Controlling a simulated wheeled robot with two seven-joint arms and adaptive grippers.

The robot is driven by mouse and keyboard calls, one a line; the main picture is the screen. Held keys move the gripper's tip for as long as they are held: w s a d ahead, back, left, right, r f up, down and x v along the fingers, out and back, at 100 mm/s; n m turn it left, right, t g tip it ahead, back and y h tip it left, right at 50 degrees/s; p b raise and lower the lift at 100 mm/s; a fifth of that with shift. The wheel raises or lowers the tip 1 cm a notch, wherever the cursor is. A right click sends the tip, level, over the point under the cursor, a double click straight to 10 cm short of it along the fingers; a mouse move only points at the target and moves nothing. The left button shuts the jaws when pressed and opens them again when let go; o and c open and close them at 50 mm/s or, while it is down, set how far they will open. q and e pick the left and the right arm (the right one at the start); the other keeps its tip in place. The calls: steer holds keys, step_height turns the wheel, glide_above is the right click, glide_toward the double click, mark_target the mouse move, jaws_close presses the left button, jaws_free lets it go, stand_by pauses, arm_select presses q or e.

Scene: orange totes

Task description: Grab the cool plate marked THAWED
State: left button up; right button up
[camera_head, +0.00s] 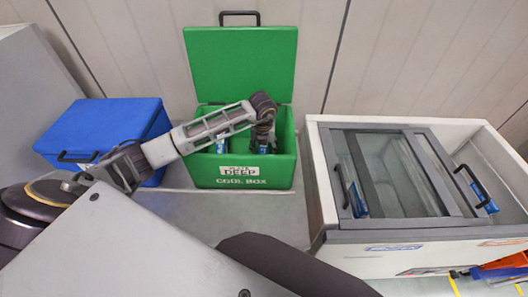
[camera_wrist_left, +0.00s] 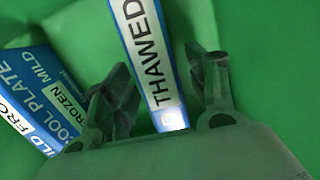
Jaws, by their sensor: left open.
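The cool plate marked THAWED (camera_wrist_left: 148,50) is blue and white and stands in the green cool box (camera_head: 245,171), whose lid is open. In the left wrist view it lies between the two fingers of my left gripper (camera_wrist_left: 163,72), with gaps on both sides. My left gripper (camera_head: 263,138) reaches down into the box in the head view, open and empty. A second plate, marked FROZEN (camera_wrist_left: 45,98), is left of the fingers in the wrist view. A blue plate (camera_head: 221,146) also shows at the box's left in the head view. My right gripper is out of view.
A closed blue box (camera_head: 100,128) stands left of the green box. At right is a white chest freezer (camera_head: 322,180) with glass sliding lids and dark handles. The green box's walls surround my gripper. A red and blue item (camera_head: 503,265) is at the lower right.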

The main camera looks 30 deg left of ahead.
arm_select(q)
steer(key=shift+w+f, duration=0.15)
steer(key=shift+f, duration=0.65)
steer(key=shift+w+f, duration=0.1)
steer(key=shift+f, duration=0.65)
steer(key=shift+c, duration=0.2)
steer(key=shift+r, duration=0.1)
jaws_close()
